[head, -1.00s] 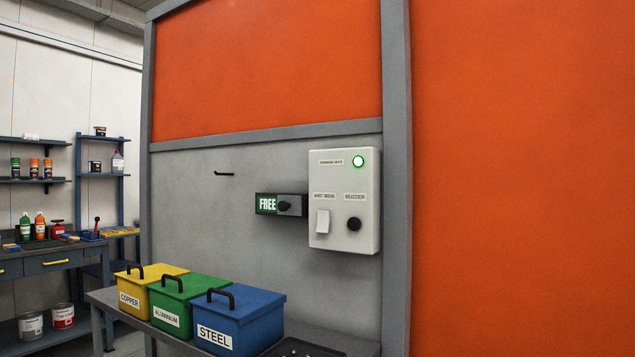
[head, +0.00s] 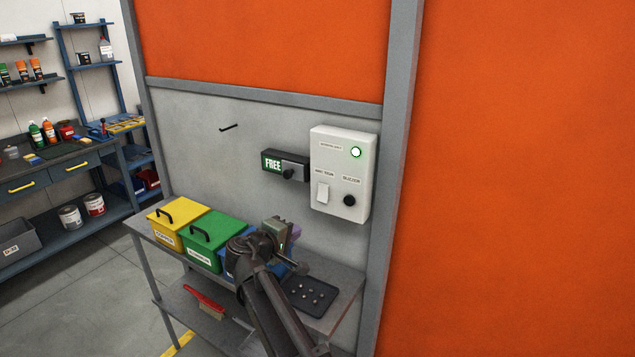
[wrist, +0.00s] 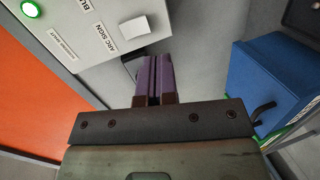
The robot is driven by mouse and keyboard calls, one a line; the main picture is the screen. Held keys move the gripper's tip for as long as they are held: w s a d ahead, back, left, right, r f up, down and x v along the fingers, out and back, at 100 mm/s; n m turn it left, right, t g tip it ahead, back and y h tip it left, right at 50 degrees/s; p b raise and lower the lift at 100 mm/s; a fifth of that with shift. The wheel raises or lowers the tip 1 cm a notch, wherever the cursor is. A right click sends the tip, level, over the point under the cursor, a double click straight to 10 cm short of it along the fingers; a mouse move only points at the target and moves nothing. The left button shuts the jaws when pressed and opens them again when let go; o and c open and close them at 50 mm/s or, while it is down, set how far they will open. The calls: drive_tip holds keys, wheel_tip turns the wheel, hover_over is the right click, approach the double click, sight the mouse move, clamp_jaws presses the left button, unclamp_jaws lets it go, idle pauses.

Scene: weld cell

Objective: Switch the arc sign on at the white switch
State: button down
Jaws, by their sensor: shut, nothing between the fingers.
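The white switch (head: 322,193) is a rocker at the lower left of the white control box (head: 332,216) on the grey wall panel. In the wrist view the switch (wrist: 135,28) shows beside its "ARC SIGN" label, just beyond my fingertips. A round green lamp (head: 356,152) on the box is lit. A dark sign (head: 273,163) reading "FREE" hangs left of the box. My gripper (head: 290,262) is below the box, in front of the blue bin; in the wrist view its purple fingers (wrist: 153,62) are together and empty, apart from the switch.
A black knob (head: 348,200) sits right of the switch. Below stands a bench with a yellow bin (head: 177,216), a green bin (head: 207,238) and a blue bin (wrist: 272,85), plus a dark tray (head: 322,311) of small parts. The wall space between sign and bench is clear.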

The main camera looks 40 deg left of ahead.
drive_tip(key=w+a+r+n+t, duration=0.1)
drive_tip(key=a, duration=0.1)
drive_tip(key=y+b, duration=0.1)
drive_tip(key=b, duration=0.1)
approach(322, 200)
drive_tip(key=x, duration=0.7)
drive_tip(key=shift+w, duration=0.25)
